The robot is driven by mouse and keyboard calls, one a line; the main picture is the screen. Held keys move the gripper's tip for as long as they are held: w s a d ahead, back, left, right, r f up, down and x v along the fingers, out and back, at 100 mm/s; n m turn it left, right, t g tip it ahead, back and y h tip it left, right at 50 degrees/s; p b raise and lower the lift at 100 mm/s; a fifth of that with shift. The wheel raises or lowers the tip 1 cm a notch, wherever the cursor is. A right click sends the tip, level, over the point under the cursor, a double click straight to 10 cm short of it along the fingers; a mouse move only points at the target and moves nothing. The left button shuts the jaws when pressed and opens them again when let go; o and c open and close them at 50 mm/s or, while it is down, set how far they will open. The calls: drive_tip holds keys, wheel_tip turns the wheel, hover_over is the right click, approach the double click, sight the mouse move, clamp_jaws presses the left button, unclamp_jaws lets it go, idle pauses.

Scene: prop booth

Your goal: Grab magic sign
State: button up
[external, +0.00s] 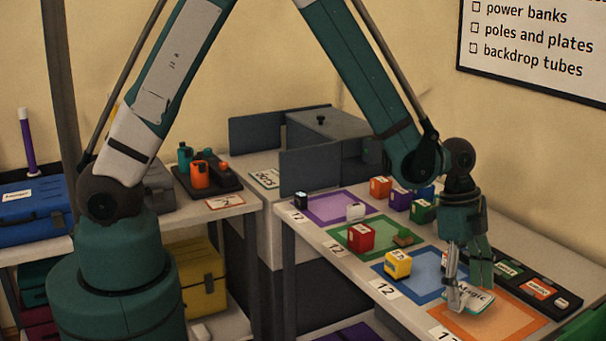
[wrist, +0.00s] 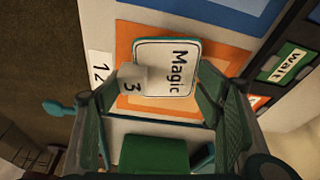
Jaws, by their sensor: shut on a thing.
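The Magic sign (external: 473,300) is a white plate with a teal edge and the black word "Magic". It is over the orange-bordered square near the table's front right. In the wrist view the sign (wrist: 170,66) lies between the fingers, with its word running sideways. My gripper (external: 468,288) points down and is shut on the sign; its fingers hide part of it in the external view. My gripper also shows in the wrist view (wrist: 163,88). A small pale piece marked 3 (wrist: 132,80) overlaps the sign's lower left corner. I cannot tell whether the sign is clear of the table.
A yellow block (external: 397,264) is by the blue square, and a red block (external: 361,237) is on the green square. A dark tray (external: 535,290) with labelled signs runs along the right side. More blocks stand farther back. An orange square (external: 500,322) lies under my gripper.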

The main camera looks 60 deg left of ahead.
drive_tip(key=shift+r+p, duration=0.35)
drive_tip(key=shift+r, duration=3.1)
